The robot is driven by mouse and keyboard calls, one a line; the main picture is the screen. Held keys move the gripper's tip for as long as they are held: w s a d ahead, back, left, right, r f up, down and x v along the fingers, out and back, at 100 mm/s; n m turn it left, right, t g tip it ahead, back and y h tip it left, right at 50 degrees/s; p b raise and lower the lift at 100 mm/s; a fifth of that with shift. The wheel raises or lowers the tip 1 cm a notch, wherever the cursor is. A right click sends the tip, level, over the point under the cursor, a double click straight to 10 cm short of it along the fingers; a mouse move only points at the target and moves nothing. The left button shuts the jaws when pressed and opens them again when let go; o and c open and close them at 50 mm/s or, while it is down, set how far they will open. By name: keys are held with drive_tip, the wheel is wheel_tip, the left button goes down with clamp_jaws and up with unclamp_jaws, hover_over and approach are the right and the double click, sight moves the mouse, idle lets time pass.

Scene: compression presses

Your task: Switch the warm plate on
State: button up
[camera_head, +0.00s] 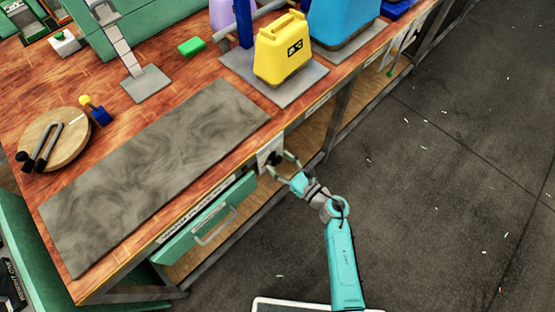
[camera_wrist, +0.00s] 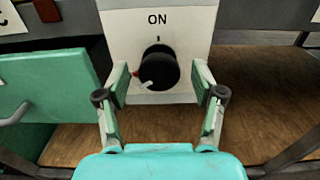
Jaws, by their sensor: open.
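The warm plate seems to be the grey marbled slab (camera_head: 150,175) lying flat on the wooden bench. A white control panel (camera_wrist: 190,20) on the bench front carries a black round knob (camera_wrist: 160,66) under the word ON and a short dark tick. The knob's white pointer aims down and left; a small red mark shows at its left. My gripper (camera_wrist: 163,92) is open, with one finger on each side of the knob. In the wrist view a gap shows between the right finger and the knob; the left finger is close, and contact cannot be told. In the head view my gripper (camera_head: 280,163) is at the panel.
A green drawer (camera_head: 208,222) with a metal handle is left of the panel, below the bench edge. A yellow container (camera_head: 283,52) stands on a grey base above. A round wooden board (camera_head: 55,140) lies at left.

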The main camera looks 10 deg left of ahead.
drive_tip(key=shift+w+a, duration=0.45)
drive_tip(key=shift+a, duration=0.1)
drive_tip(key=c, duration=1.1)
drive_tip(key=shift+c, duration=0.2)
